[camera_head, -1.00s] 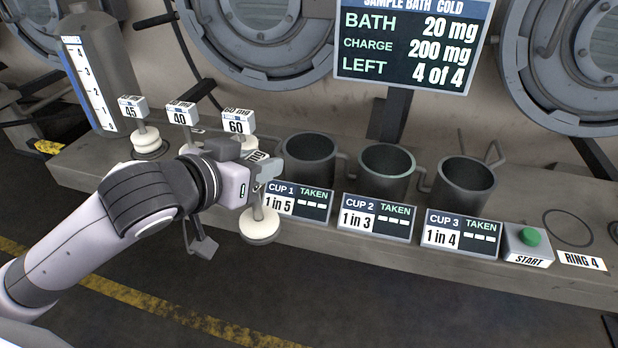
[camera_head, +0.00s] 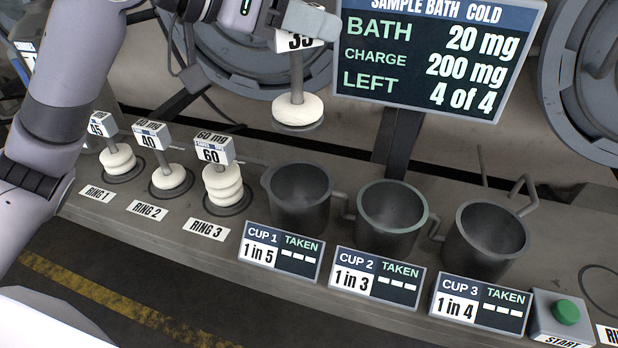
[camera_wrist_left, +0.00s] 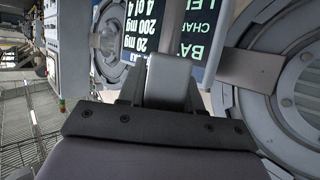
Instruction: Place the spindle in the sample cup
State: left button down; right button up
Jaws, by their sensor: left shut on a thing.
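My left gripper (camera_head: 285,14) is shut on a spindle (camera_head: 298,108), at the top of the head view. The spindle has a white disc hanging below a label block whose number looks like 35, partly covered by the gripper. It hangs upright in the air, above the cups' height, over Cup 1 (camera_head: 290,215) in the picture; its depth relative to the cup is unclear. Cup 2 (camera_head: 385,242) and Cup 3 (camera_head: 478,262) stand to the right. All three are dark, open-topped, and look empty. In the left wrist view the gripper (camera_wrist_left: 168,75) shows, but the spindle is hidden. My right gripper is out of view.
Spindles labelled 45 (camera_head: 118,160), 40 (camera_head: 167,178) and 60 (camera_head: 223,187) stand on rings at left. Cup cards and a green start button (camera_head: 566,312) line the front edge.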

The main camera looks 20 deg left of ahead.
aim_at(308, 128)
pick_arm(q)
jog(key=shift+w+f, duration=0.2)
jog(key=shift+w, duration=0.05)
jog(key=f+b, duration=0.1)
jog(key=f, duration=0.6)
jog(key=f+b, duration=0.1)
jog(key=f, duration=0.6)
jog(key=shift+s+f+b, duration=0.2)
jog(key=shift+f+b, duration=0.05)
jog(key=shift+b, duration=0.15)
notch_tip(308, 128, down, 5)
jog(key=shift+b, duration=0.4)
jog(key=shift+f, duration=0.15)
jog(key=c, duration=0.8)
grip_release()
jog(key=shift+o, duration=0.2)
